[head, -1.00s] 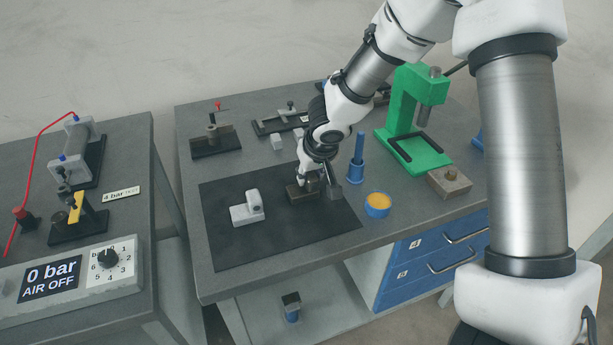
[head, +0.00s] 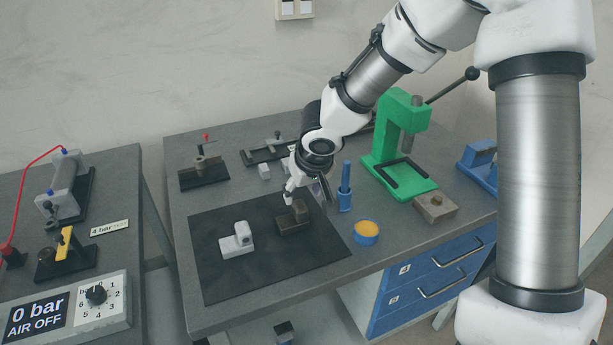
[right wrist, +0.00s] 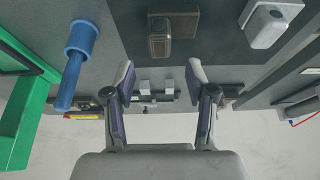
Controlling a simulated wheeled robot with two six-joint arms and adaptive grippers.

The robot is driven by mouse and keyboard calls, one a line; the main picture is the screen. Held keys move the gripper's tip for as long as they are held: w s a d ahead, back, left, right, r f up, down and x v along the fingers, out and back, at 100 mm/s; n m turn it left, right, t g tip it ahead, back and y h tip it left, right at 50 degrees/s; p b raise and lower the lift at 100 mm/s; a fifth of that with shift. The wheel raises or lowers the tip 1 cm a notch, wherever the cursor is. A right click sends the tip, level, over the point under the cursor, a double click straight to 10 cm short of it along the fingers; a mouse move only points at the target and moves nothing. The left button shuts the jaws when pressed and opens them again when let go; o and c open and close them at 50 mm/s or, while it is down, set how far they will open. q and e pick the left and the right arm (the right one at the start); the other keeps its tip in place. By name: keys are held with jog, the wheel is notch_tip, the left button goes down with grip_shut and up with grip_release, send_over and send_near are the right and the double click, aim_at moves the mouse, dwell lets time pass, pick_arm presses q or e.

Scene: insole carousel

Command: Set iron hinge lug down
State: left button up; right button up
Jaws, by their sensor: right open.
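The dark brown iron hinge lug (head: 291,221) rests on the black mat (head: 225,283), its upright part standing at the right end of its base. It also shows in the right wrist view (right wrist: 160,46), beyond my fingertips. My right gripper (head: 307,193) is open and empty, just behind and above the lug. In the right wrist view its two fingers (right wrist: 159,76) are spread wide, with clear space between them and the lug. A pale grey lug (head: 236,244) of like shape lies to the left on the same mat. My left gripper is not in view.
A blue holder with a blue pin (head: 345,198) and a blue cup with yellow contents (head: 366,231) stand right of the mat. A green press (head: 391,150) and a grey-brown block (head: 435,207) are farther right. The mat's front is clear.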

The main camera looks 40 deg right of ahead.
jog(key=v, duration=0.5)
jog(key=shift+s+a+r+p, duration=0.1)
jog(key=shift+s+r+p, duration=0.05)
jog(key=shift+r+p, duration=0.2)
